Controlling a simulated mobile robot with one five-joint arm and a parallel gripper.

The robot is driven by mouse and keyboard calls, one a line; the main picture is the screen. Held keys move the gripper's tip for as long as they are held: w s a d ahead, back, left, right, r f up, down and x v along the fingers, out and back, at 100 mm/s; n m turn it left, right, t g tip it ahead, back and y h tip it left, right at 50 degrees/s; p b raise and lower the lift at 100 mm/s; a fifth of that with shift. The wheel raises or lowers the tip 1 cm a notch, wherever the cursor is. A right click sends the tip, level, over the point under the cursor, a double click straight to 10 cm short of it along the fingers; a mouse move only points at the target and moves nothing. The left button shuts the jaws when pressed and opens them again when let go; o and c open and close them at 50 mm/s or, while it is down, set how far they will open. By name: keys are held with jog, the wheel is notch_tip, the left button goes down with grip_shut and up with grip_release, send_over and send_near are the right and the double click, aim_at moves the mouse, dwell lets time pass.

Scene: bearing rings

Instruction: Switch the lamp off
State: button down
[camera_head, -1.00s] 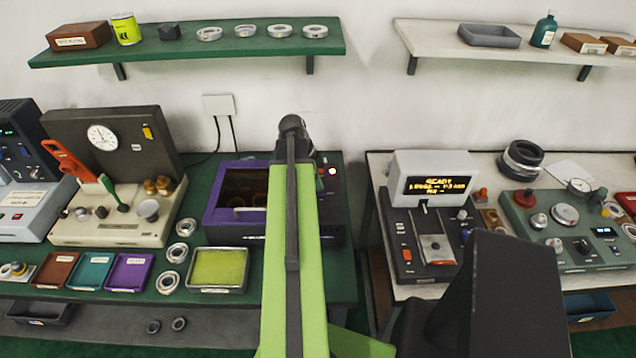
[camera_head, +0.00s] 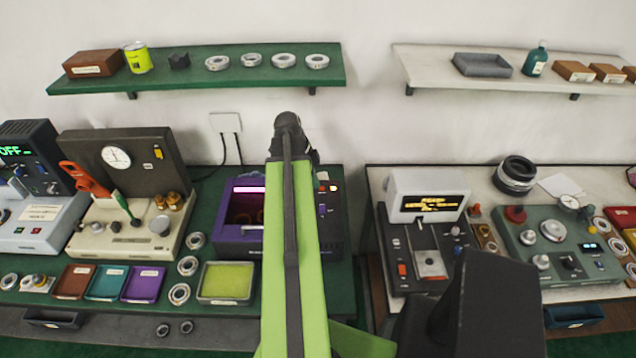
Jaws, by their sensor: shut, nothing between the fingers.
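No thing in view is plainly marked as the lamp. A purple box (camera_head: 224,234) stands on the green bench behind my arm. A pale bright strip (camera_head: 248,189) runs along the top of its front opening; whether this is a lamp or a handle I cannot tell. Reddish round shapes show dimly inside. My gripper's fingers are not visible beyond the dark joint at the arm's end.
A beige gauge machine (camera_head: 125,230) with red and green levers stands left of the box. Small trays, loose rings and a yellow-green pad (camera_head: 226,281) lie in front. A console with a display (camera_head: 428,202) stands on the right bench. Shelves hang above; a gap separates the benches.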

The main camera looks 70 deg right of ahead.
aim_at(322, 207)
jog(key=v, duration=0.1)
jog(key=p+v, duration=0.2)
jog(key=shift+w+d+r, duration=0.25)
jog(key=shift+r, duration=0.15)
jog(key=shift+s+a+r+y, duration=0.1)
jog(key=shift+s+a+y, duration=0.05)
jog(key=shift+a, duration=0.3)
jog(key=shift+s+a+r+y, duration=0.1)
jog(key=shift+s+a+y, duration=0.05)
jog(key=shift+a, duration=0.25)
jog(key=shift+f, duration=0.1)
jog(key=b+x, duration=0.8)
jog(key=x, duration=0.1)
jog(key=w+b+x, duration=0.1)
jog(key=b+x, duration=0.3)
jog(key=b, duration=0.1)
jog(key=shift+s+f, duration=0.1)
jog(key=shift+f, duration=0.35)
jog(key=shift+d, duration=0.1)
